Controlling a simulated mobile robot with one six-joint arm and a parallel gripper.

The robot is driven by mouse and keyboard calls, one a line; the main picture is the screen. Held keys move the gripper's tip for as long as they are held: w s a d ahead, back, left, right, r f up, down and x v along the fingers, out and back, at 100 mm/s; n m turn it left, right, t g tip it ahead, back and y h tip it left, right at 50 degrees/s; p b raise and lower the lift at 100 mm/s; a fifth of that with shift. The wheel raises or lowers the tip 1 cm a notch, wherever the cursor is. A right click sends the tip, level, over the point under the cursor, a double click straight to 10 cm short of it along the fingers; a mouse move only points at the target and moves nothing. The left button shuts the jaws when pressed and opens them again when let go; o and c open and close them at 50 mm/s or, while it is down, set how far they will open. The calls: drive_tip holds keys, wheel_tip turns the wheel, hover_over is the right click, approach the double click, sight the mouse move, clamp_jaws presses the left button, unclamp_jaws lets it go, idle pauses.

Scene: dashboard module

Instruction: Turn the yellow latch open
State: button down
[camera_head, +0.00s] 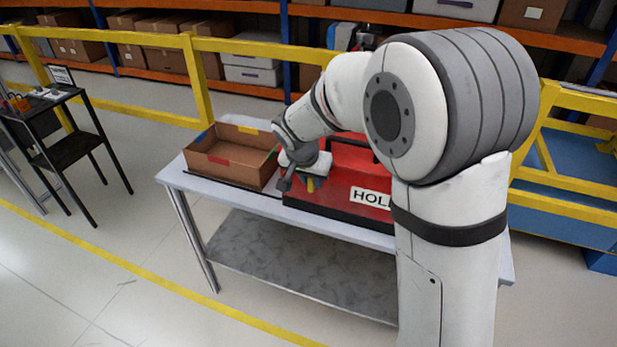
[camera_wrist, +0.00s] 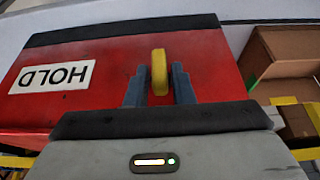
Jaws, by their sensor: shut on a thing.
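The yellow latch (camera_wrist: 159,72) stands out from the face of the red dashboard module (camera_wrist: 110,60). In the wrist view the two fingers of my gripper (camera_wrist: 159,84) lie on either side of the latch and are shut on it. In the head view the module (camera_head: 330,200) sits on the table, and a small yellow part of the latch (camera_head: 310,185) shows below my gripper (camera_head: 300,182). My wrist and arm hide much of the module's left side and top.
The module bears a white HOLD label (camera_wrist: 52,78). An open cardboard box (camera_head: 228,158) stands on the table (camera_head: 345,233) left of the module. Yellow rails (camera_head: 250,47) and shelves run behind. A black side table (camera_head: 70,150) stands at far left.

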drive_tip(key=n+g+h, duration=0.1)
drive_tip(key=h, duration=0.4)
drive_tip(key=a+f+n+g+h, duration=0.1)
drive_tip(key=n+h, duration=0.1)
drive_tip(key=h, duration=0.3)
drive_tip(key=a+f+n+g+h, duration=0.1)
drive_tip(key=h, duration=0.5)
drive_tip(key=shift+w+b, duration=0.35)
drive_tip(key=shift+b, duration=0.05)
drive_tip(key=shift+n+h, duration=0.3)
drive_tip(key=c, duration=1.4)
unclamp_jaws()
